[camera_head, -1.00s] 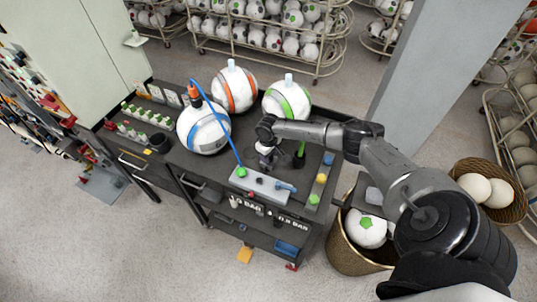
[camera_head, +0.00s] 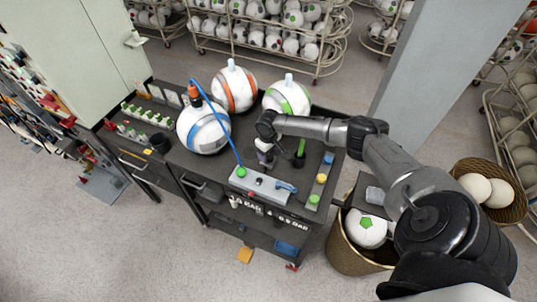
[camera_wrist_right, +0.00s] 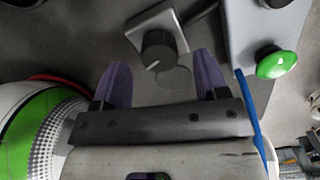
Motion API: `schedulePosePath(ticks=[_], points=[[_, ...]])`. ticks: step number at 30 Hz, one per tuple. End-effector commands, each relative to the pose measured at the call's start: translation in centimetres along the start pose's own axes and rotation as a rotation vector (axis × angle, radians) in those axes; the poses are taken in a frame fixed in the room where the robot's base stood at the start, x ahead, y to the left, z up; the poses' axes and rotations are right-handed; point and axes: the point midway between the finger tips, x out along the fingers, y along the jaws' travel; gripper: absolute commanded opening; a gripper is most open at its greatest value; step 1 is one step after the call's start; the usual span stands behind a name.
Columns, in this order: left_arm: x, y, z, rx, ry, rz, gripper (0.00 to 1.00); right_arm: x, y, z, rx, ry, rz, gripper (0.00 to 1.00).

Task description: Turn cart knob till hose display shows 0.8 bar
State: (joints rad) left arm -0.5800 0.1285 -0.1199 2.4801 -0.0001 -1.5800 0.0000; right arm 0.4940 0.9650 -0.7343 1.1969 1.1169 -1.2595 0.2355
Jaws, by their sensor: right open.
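The black cart knob (camera_wrist_right: 158,52) has a white pointer line and sits on a square grey plate (camera_wrist_right: 138,30) in the right wrist view. My right gripper (camera_wrist_right: 162,75) is open, with its purple fingers spread on either side just short of the knob, apart from it. In the head view my right gripper (camera_head: 264,158) points down over the dark cart top (camera_head: 180,163), hiding the knob. White "BAR" readouts (camera_head: 292,222) show on the cart's front; one looks like 0.5 BAR, though it is small. A blue hose (camera_head: 220,117) runs down to a grey box (camera_head: 263,186).
A green button (camera_wrist_right: 277,64) sits on the box near my fingers. A blue-banded ball (camera_head: 203,128), an orange-banded ball (camera_head: 234,90) and a green-banded ball (camera_head: 287,98) stand on the cart. A wicker basket (camera_head: 343,257) stands at its right.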

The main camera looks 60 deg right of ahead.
Motion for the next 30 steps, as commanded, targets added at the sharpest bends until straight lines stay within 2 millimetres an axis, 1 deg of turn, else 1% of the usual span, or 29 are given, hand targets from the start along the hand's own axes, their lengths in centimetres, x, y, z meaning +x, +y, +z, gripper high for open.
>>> schedulePosePath(ticks=[1, 9, 15, 21, 25, 30], points=[[0.1, 0.0, 0.0, 0.000, 0.000, 0.000, 1.00, -1.0, 0.1, 0.0, -0.002, 0.004, 0.002, 0.67], [0.8, 0.1, 0.2, -0.004, 0.001, 0.003, 1.00, -6.3, 0.1, 0.0, -0.002, 0.003, 0.002, 0.67], [1.2, 0.4, 0.3, -0.011, 0.002, 0.009, 1.00, -9.5, 0.1, 0.0, -0.001, 0.003, 0.001, 0.67], [1.4, 0.5, 0.3, -0.013, 0.002, 0.011, 1.00, -11.2, 0.0, 0.0, -0.001, 0.001, 0.001, 0.67], [1.4, 0.4, 0.4, -0.012, 0.002, 0.010, 1.00, -11.7, 0.0, 0.0, 0.000, 0.001, 0.001, 0.67], [1.4, 0.3, 0.4, -0.009, 0.001, 0.007, 1.00, -11.8, 0.0, 0.0, 0.000, 0.000, 0.001, 0.67]])
